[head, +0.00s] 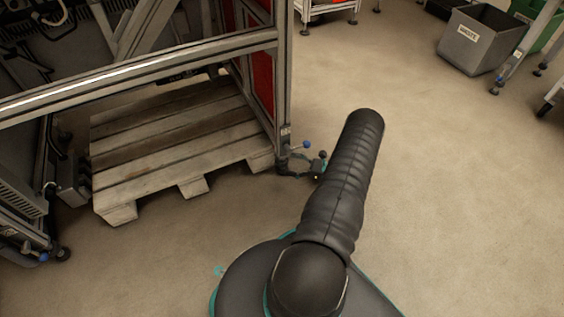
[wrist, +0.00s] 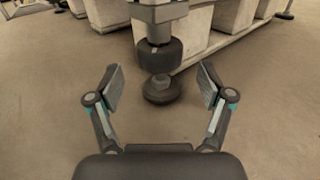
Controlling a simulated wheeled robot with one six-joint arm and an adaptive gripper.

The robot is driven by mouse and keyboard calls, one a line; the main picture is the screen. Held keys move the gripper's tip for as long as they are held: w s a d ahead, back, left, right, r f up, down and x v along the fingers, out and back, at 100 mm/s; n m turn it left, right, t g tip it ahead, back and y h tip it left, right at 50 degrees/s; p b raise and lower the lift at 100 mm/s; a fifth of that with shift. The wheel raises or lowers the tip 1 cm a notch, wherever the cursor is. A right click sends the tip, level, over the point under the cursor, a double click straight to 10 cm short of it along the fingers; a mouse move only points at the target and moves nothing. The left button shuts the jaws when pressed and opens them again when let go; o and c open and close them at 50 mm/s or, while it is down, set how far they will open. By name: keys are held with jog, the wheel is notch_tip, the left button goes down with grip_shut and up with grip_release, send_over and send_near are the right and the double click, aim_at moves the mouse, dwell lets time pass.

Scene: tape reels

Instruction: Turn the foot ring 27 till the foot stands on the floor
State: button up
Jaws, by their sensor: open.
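The foot ring 27 (wrist: 160,54) is a dark, thick ring at the lower end of a grey post in the wrist view. The dark round foot (wrist: 161,90) is below it; I cannot tell whether it touches the floor. My gripper (wrist: 160,73) is open, one finger on each side of the ring, with clear gaps and nothing held. In the head view the gripper (head: 303,163) is low at the frame's corner post (head: 283,75), partly hidden by my arm. A small plate with unreadable marks (head: 286,130) is on the post.
A blue knob (head: 306,145) sticks out beside the post, close to my gripper. A wooden pallet (head: 165,150) lies inside the frame, left of the post. A grey waste bin (head: 472,47) stands at the upper right. The floor right of my arm is clear.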

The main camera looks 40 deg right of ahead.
aim_at(286, 166)
jog(key=shift+x, duration=2.2)
jog(key=c, duration=1.2)
jog(key=shift+m+h, duration=0.3)
jog(key=shift+h, duration=0.1)
jog(key=m+t+h, duration=0.1)
jog(key=h, duration=0.1)
jog(key=m+t+h+p, duration=0.1)
jog(key=m+h, duration=0.1)
jog(key=h, duration=0.1)
jog(key=shift+a+m+t, duration=0.1)
jog(key=shift+m+t, duration=0.2)
jog(key=shift+t, duration=0.1)
jog(key=shift+m+t+h+p, duration=0.3)
jog(key=shift+m+h, duration=1.4)
jog(key=shift+h, duration=1.3)
